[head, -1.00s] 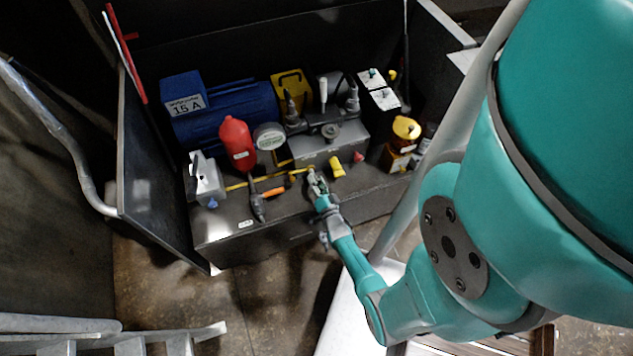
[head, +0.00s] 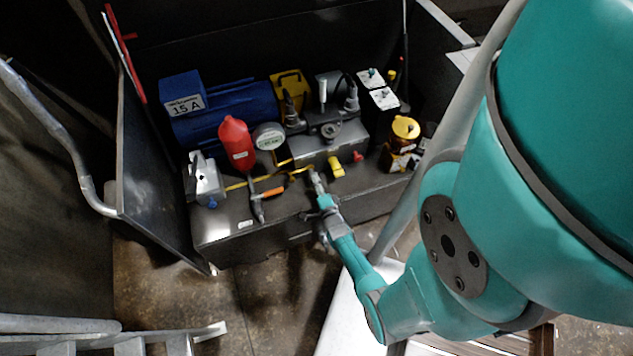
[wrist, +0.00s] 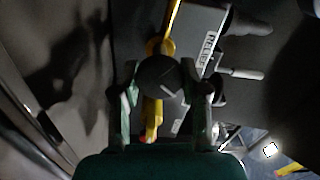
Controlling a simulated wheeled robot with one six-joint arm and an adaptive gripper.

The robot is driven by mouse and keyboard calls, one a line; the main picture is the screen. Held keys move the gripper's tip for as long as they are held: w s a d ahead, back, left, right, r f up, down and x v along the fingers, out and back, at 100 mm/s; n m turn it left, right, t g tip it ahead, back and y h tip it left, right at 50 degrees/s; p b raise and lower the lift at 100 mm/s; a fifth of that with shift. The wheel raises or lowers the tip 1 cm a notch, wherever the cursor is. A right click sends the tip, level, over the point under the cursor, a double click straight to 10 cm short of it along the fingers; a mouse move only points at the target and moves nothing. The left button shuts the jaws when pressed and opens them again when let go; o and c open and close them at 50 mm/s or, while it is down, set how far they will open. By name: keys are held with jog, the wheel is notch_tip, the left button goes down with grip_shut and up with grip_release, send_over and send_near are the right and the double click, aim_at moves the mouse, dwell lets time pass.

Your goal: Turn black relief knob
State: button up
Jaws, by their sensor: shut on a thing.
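The black relief knob (wrist: 158,76) is round and dark, and sits between my fingers in the wrist view. My gripper (wrist: 160,82) is shut on it, one finger at each side. A label reading RELIEF (wrist: 209,51) is on the grey block just right of the knob. In the head view my gripper (head: 316,174) reaches down to the front of the grey power unit. The knob cannot be made out there behind the fingers.
A yellow pipe (wrist: 170,25) runs up beside the knob. A yellow handle (head: 336,167) and a red knob (head: 358,156) are close to the right.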

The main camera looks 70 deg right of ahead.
dwell(0.3)
jog(key=o, duration=1.1)
jog(key=v, duration=1.2)
